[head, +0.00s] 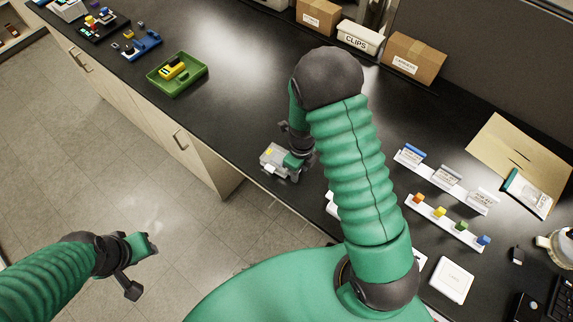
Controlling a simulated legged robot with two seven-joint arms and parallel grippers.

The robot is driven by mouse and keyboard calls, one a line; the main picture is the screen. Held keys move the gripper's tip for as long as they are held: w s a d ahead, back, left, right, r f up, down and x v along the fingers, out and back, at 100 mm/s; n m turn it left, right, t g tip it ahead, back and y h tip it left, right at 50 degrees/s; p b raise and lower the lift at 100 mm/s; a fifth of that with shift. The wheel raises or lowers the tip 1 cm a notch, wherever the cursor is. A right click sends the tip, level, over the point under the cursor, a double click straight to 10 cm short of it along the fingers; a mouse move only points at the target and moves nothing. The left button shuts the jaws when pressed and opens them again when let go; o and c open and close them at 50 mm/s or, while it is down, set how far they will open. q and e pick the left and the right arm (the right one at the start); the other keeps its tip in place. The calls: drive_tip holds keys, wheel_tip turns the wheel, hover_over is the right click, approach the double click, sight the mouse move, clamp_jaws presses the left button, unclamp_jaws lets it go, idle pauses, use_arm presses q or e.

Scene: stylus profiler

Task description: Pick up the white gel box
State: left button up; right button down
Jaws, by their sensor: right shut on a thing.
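The white gel box (272,157) looks pale grey-white with a small yellow patch. It is at the front edge of the black bench, in the middle of the head view. My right gripper (290,164) is shut on its right side, and the fingers hide part of it. I cannot tell whether the box touches the bench top or is slightly above it. My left gripper (143,268) is open and empty over the floor at lower left, well away from the bench.
A green tray (160,88) with a yellow item stands farther left on the bench. A white rack with coloured knobs (443,222), label holders (446,177) and a flat white square (452,280) lie right of my arm. Cardboard boxes (414,58) and a CLIPS bin (358,39) line the back.

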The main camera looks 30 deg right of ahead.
wheel_tip(320, 180, up, 6)
drive_tip(key=p, duration=0.5)
drive_tip(key=shift+r+p, duration=0.25)
drive_tip(key=shift+p, duration=0.15)
idle(0.4)
